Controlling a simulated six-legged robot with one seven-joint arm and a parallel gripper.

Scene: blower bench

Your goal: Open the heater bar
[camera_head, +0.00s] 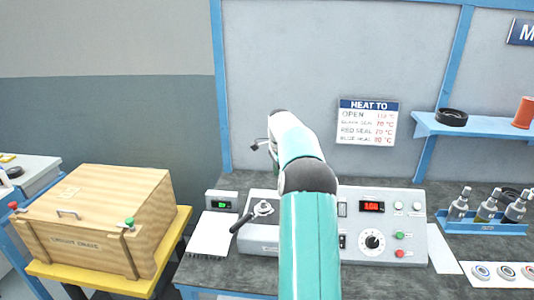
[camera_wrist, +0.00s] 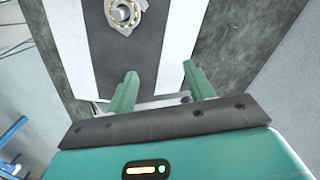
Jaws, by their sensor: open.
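The heater (camera_head: 350,245) is a pale unit on the bench with a control panel. At its left end, a round metal fitting (camera_head: 262,209) has a black-gripped handle (camera_head: 240,223) slanting down to the left; I take this handle to be part of the heater bar, but cannot be sure. In the wrist view, a ring-shaped metal part (camera_wrist: 125,12) sits at the top edge on a dark strip between pale surfaces. My gripper (camera_wrist: 160,70) is open, its two green fingers apart with nothing clearly between them. My arm hides the middle of the heater in the head view.
A wooden crate (camera_head: 95,215) stands on a yellow-topped stand at left. A white notepad (camera_head: 210,236) and a small green display (camera_head: 221,204) are left of the heater. A blue shelf (camera_head: 480,126) is on the wall.

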